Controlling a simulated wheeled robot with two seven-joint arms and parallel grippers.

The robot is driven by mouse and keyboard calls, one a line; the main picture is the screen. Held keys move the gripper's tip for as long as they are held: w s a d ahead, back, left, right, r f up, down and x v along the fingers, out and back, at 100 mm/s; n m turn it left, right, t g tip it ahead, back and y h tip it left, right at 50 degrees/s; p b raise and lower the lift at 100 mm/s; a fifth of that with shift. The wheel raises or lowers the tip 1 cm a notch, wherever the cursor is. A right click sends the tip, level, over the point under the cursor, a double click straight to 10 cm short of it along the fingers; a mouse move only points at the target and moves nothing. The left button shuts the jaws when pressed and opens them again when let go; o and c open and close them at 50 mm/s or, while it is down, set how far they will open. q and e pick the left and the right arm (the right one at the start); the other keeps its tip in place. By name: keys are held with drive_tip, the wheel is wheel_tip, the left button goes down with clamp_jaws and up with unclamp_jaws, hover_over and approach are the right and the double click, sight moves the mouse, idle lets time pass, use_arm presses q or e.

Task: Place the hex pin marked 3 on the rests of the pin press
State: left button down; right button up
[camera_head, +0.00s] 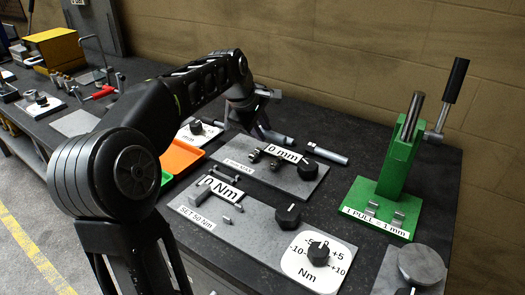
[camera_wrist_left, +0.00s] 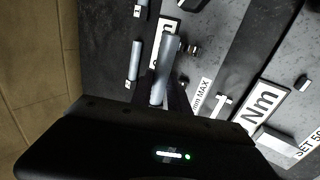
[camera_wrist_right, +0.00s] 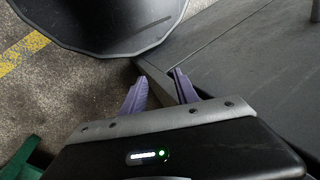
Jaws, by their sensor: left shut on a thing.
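My left gripper (camera_head: 262,128) is shut on a grey pin (camera_wrist_left: 168,62), held just above the bench beside the gauge plate marked 0 mm. My right gripper (camera_wrist_right: 160,88) is open and empty near the bench edge, and is not seen in the head view.
Another pin (camera_head: 326,152) lies on the bench behind the 0 mm plate (camera_head: 300,186). The Nm plate (camera_head: 260,228) with knobs lies in front. Orange and green trays (camera_head: 180,158) lie left of the plates. A round metal piece (camera_head: 421,264) stands before the press.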

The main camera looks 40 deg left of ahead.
use_arm(q)
drive_tip(key=shift+f, duration=0.7)
drive_tip(key=shift+f, duration=2.3)
drive_tip(key=shift+f, duration=0.1)
drive_tip(key=c, duration=1.3)
unclamp_jaws()
drive_tip(key=shift+f, duration=0.1)
drive_tip(key=shift+o, duration=0.2)
drive_tip(key=shift+f, duration=0.1)
drive_tip(key=v, duration=0.8)
drive_tip(key=shift+b, duration=0.35)
drive_tip(key=shift+o, duration=0.5)
drive_tip(key=shift+w, duration=0.1)
